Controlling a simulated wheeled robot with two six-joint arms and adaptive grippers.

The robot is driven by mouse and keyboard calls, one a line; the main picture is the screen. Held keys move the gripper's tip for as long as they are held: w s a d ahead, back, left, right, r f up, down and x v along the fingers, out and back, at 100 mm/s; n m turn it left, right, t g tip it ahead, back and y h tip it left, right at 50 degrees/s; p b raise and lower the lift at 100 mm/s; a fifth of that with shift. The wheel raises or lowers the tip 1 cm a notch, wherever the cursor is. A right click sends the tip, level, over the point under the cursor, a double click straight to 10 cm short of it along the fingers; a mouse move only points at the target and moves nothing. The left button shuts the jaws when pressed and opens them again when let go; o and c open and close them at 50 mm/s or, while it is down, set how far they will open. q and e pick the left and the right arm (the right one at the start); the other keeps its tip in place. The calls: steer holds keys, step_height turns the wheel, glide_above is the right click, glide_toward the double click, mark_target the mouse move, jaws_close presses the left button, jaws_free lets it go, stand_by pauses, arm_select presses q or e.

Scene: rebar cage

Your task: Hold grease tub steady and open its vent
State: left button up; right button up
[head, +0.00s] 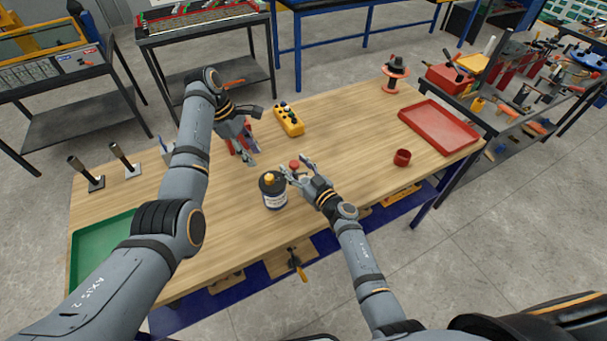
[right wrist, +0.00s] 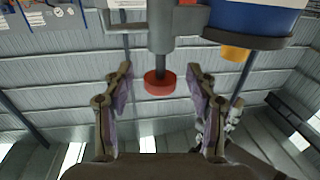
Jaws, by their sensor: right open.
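The grease tub (head: 274,196) stands upright on the wooden bench, with a dark lid, a yellow cap and a white label. It is partly seen at the upper right of the right wrist view (right wrist: 258,18), upside down, with its yellow cap (right wrist: 236,52). A red knob (right wrist: 158,82) on a grey stem lies between my open right fingers (right wrist: 158,95), with gaps on both sides. A grey side piece seems to join the stem to the tub. The knob (head: 294,164) also shows by my right gripper (head: 298,171) in the head view. My left gripper (head: 247,150) is behind the tub, apart from it; its jaw gap is unclear.
A yellow control box (head: 289,120) stands behind. A red tray (head: 438,127), a red cup (head: 402,158) and a red spool-like stand (head: 395,75) are on the right. A green tray (head: 95,245) and two dark posts (head: 121,158) are on the left.

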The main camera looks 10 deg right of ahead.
arm_select(q)
steer(key=shift+s, duration=0.1)
arm_select(e)
steer(key=shift+w, duration=0.1)
steer(key=shift+c, duration=0.4)
jaws_close()
arm_select(q)
steer(key=shift+o, duration=0.2)
